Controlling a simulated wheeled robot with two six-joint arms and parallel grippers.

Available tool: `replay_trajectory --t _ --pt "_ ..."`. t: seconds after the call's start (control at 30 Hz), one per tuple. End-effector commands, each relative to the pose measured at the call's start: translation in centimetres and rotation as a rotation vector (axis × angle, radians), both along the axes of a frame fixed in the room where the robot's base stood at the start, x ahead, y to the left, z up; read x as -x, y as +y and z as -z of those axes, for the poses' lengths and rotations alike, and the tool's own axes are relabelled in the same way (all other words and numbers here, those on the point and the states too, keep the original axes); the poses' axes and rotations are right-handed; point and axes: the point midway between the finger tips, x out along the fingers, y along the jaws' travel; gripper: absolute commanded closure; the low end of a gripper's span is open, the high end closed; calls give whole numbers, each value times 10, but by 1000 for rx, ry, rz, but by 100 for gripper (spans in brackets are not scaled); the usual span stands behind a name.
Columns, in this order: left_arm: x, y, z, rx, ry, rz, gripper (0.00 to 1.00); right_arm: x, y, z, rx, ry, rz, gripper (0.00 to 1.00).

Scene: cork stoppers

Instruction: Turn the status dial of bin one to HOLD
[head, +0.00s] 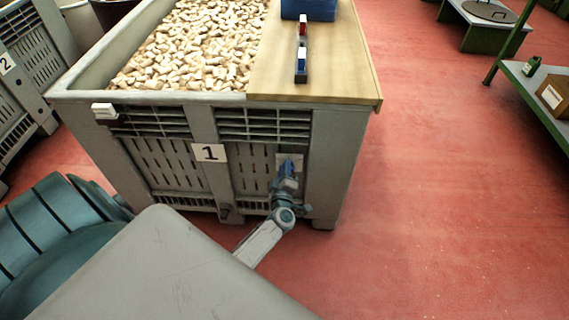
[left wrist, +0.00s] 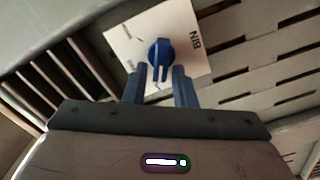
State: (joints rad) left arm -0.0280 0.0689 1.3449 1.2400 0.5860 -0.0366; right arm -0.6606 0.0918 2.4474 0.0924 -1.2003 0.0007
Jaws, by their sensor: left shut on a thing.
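Bin one (head: 340,150) is a grey slatted crate with a white "1" label (head: 210,152) on its front. A pale status plate (head: 284,158) sits on its front right. In the left wrist view, the white plate (left wrist: 122,42) carries a blue dial (left wrist: 160,49) and the word "BIN"; its other lettering is too small to read. My left gripper (left wrist: 160,72) is shut on the dial's knob, with a blue finger on either side. In the head view, my left gripper (head: 287,174) is against the bin's front, hiding most of the dial. The setting is unclear. My right gripper is out of view.
Bin one holds cork stoppers (head: 195,45), with a wooden board (head: 340,75) over its right side. A blue box (head: 308,10) and a small dark holder (head: 301,62) are on the board. Bin two (head: 40,50) stands left. The red floor (head: 450,200) at right is clear.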

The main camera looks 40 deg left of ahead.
Motion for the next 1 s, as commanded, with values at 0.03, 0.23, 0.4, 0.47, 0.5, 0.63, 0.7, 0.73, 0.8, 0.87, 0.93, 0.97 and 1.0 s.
replay_trajectory --t 0.03,0.23,0.4,0.47,0.5,0.63,0.7,0.73,0.8,0.87,0.93,0.97,1.0 --pt "1 0 1 1 2 0 74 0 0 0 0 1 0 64" --pt "0 0 1 1 1 0 65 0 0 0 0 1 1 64" --pt "3 -2 1 1 1 0 65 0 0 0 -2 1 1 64" --pt "7 -4 1 1 3 1 65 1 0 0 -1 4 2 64" --pt "11 -7 1 1 4 0 65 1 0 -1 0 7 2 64" --pt "32 -20 1 3 4 1 65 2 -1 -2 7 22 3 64" --pt "45 -28 1 4 4 -1 65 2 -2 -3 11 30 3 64" --pt "50 -31 1 4 4 -1 65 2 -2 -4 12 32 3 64" --pt "62 -38 2 3 3 0 65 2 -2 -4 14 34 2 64" --pt "71 -43 1 3 3 -1 65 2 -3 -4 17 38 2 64" --pt "79 -49 2 2 3 -1 65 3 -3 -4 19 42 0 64" --pt "82 -50 1 2 2 -1 65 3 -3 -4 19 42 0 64" --pt "86 -53 1 2 3 -1 65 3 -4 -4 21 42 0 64"
